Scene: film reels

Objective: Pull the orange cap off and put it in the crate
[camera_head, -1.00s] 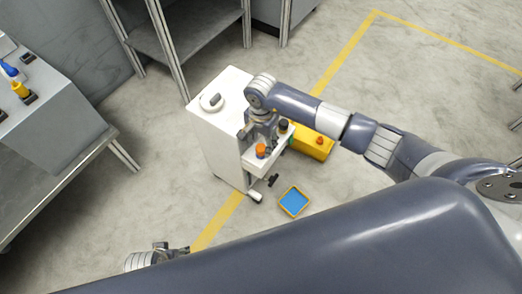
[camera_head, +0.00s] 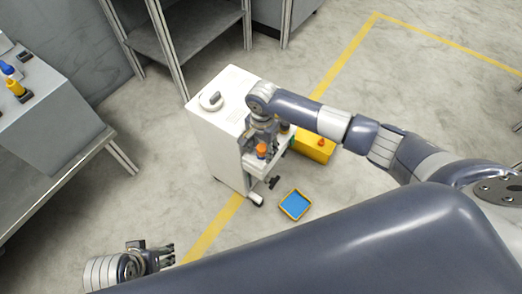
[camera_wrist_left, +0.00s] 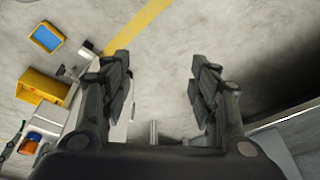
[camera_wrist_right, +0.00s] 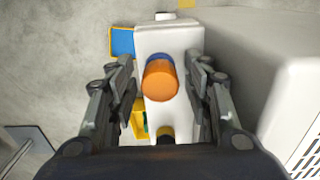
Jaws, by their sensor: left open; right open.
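The orange cap (camera_head: 262,150) sits on a bottle on a shelf of the white cabinet; it also shows in the right wrist view (camera_wrist_right: 160,80), with a blue part (camera_wrist_right: 161,60) beneath it. My right gripper (camera_wrist_right: 164,72) is open, its fingers on either side of the cap with visible gaps. The yellow crate (camera_head: 318,151) stands on the floor right of the cabinet; it shows in the left wrist view (camera_wrist_left: 42,84), and partly in the right wrist view (camera_wrist_right: 138,118). My left gripper (camera_head: 168,256) is open and empty, low at the left, far from the cap.
The white cabinet (camera_head: 212,130) stands beside my right gripper. A blue tray with a yellow rim (camera_head: 295,204) lies on the floor in front. A dark-capped bottle (camera_wrist_right: 166,134) is near the orange cap. A grey bench (camera_head: 60,170) stands left. Floor between is clear.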

